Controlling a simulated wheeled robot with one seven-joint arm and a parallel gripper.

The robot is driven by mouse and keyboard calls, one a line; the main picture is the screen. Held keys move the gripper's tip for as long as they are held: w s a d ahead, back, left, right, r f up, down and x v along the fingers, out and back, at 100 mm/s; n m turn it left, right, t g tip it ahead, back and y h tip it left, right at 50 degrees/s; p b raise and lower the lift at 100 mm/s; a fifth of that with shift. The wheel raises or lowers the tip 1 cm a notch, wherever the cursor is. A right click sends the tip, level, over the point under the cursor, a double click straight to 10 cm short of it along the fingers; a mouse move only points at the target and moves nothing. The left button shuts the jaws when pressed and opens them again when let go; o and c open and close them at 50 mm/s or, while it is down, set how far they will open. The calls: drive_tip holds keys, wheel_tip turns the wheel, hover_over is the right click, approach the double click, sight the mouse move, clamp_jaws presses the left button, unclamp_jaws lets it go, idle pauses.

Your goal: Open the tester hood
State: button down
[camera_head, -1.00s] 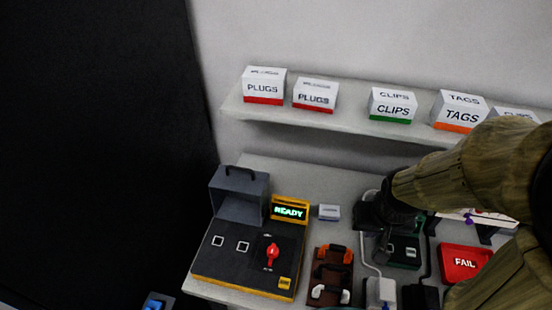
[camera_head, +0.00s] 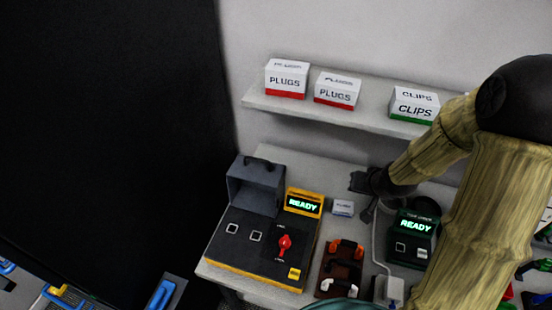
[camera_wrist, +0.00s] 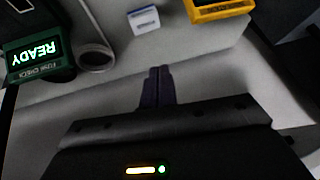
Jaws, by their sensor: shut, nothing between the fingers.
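The yellow-and-black tester (camera_head: 258,248) stands on the bench with a lit READY display (camera_head: 303,204) and a red knob. Its grey hood (camera_head: 254,188) stands raised at the back left of the tester, black handle on top. The deck with two white-outlined squares is uncovered. My gripper (camera_head: 364,205) is to the right of the hood and the display, apart from both. In the wrist view its dark fingers (camera_wrist: 158,72) are together and empty. A yellow corner of the tester (camera_wrist: 220,8) shows at the top there; the hood is not clearly visible in that view.
A dark green checker (camera_head: 408,236) reading READY stands right of my gripper. A small white box (camera_head: 343,208) lies between the two devices. A brown rack (camera_head: 341,270) is in front. A shelf (camera_head: 350,115) with labelled boxes runs above the bench.

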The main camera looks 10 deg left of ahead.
sight(276, 168)
drive_tip(key=w+a+f+m+t+y+p, duration=0.1)
drive_tip(key=w+a+f+y, duration=0.15)
drive_tip(key=a, duration=0.25)
drive_tip(key=w+a+f+y, duration=0.1)
drive_tip(key=w+a+y, duration=0.2)
drive_tip(key=a+y, duration=0.1)
drive_tip(key=a+r+m+y+p, duration=0.1)
drive_tip(key=a+r+m+y, duration=0.2)
drive_tip(key=a+y, duration=0.3)
drive_tip(key=shift+s+a+r+t+y, duration=0.2)
drive_tip(key=shift+s+a+t+y, duration=0.15)
drive_tip(key=shift+y, duration=0.6)
drive_tip(key=a+p, duration=0.2)
drive_tip(key=a, duration=0.1)
drive_tip(key=a+p, duration=0.3)
drive_tip(key=w+a+p, duration=0.1)
drive_tip(key=a+p, duration=0.1)
drive_tip(key=a, duration=0.1)
drive_tip(key=shift+r+p, duration=0.2)
drive_tip(key=shift+p, duration=0.15)
drive_tip(key=shift+s+a+f, duration=0.15)
drive_tip(key=shift+s+f, duration=0.15)
drive_tip(key=shift+s, duration=0.2)
